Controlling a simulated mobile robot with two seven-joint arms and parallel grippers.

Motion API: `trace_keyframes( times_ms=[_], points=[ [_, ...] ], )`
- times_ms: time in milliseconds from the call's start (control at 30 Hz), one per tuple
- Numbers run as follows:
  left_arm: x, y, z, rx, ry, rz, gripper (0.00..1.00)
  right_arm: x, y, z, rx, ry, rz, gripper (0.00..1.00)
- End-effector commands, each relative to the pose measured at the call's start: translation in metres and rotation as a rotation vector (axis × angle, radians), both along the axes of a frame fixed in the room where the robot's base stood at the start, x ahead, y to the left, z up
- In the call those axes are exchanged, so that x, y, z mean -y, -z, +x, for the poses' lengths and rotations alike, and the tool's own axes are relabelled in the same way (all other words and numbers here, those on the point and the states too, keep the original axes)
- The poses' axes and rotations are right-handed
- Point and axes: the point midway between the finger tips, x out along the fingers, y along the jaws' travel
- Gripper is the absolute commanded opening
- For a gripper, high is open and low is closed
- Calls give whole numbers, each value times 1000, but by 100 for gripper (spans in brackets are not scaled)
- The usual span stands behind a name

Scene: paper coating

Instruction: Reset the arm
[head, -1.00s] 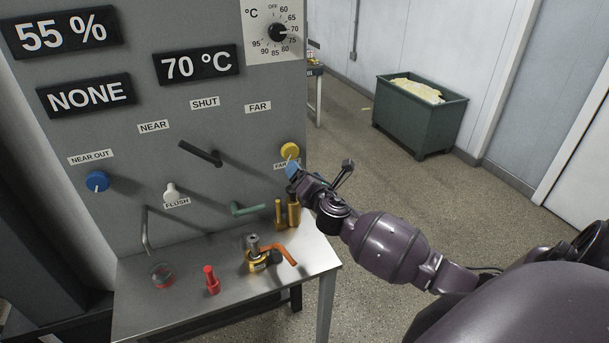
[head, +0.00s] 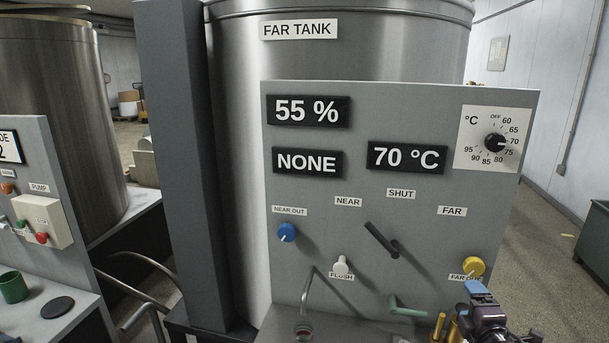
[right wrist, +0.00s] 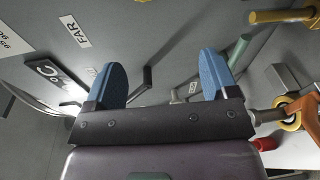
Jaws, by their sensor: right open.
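My right gripper (head: 476,288) shows at the lower right of the head view, its blue fingertips just below the yellow knob (head: 473,266) on the grey panel (head: 400,290). The right wrist view shows my right gripper (right wrist: 160,78) open, its two blue fingers wide apart with nothing held between them. The black lever (head: 381,240) appears behind the fingers there, apart from them as far as I can tell. The green handle (head: 407,308) is left of the gripper in the head view. The rest of the right arm is cut off at the bottom edge. My left gripper is not in view.
The panel carries a blue knob (head: 287,232), a white flush knob (head: 341,264) and a black temperature dial (head: 496,142). A bent metal spout (head: 307,288) stands over the bench. A dark column (head: 180,150) and a pump station (head: 40,222) lie left. Floor shows at right.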

Motion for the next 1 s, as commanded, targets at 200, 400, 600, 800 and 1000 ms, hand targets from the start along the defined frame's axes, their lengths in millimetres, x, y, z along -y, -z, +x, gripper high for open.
trace_keyframes(
  times_ms=[200,400,600,800,1000],
  points=[
    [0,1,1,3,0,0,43,-42,55,-53,-75,-8,629,80],
    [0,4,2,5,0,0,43,-76,110,-124,-158,80,1146,80],
    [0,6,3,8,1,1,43,-94,157,-202,-217,226,1437,80],
    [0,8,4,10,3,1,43,-97,193,-260,-259,358,1501,80],
    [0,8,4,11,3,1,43,-96,205,-282,-280,403,1504,80]
  ],
)
